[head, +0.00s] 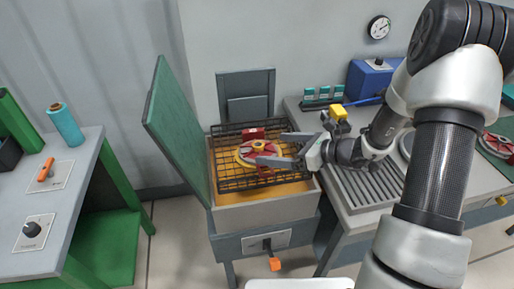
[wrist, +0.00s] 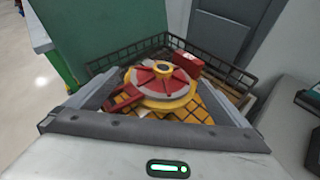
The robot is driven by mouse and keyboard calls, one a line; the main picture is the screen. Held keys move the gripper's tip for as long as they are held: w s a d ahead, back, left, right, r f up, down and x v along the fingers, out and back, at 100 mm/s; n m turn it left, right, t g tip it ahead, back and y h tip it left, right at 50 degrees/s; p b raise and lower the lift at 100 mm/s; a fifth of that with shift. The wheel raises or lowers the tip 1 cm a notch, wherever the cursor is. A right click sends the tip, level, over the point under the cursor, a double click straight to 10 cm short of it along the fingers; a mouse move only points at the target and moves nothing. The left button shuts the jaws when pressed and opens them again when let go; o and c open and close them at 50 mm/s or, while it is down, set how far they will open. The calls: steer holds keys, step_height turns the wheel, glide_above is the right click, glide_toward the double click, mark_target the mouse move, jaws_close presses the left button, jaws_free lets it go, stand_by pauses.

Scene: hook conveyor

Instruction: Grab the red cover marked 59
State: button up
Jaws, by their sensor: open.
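A round red and yellow cover (head: 246,153) lies in a black wire basket (head: 228,184) inside an open box with an orange inside. In the wrist view the cover (wrist: 163,84) has red sectors, a raised hub and a red arm reaching to the lower left. I cannot read the number 59 on it. My gripper (head: 274,149) is open and empty at the right side of the cover. In the head view its nearer finger overlaps the cover. In the wrist view the fingers (wrist: 160,84) spread to either side of the cover. I cannot tell whether they touch it.
A red block (head: 253,133) sits behind the cover in the basket. The box's green lid (head: 178,125) stands open at the left. A grey ribbed worktop (head: 355,195) lies right of the box. A bench with a teal cylinder (head: 65,125) stands far left.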

mark_target(263, 146)
steer(key=shift+w+x, duration=0.2)
steer(key=shift+x, duration=2.9)
steer(key=shift+d, duration=0.15)
steer(key=shift+c, duration=0.4)
steer(key=c, duration=1.9)
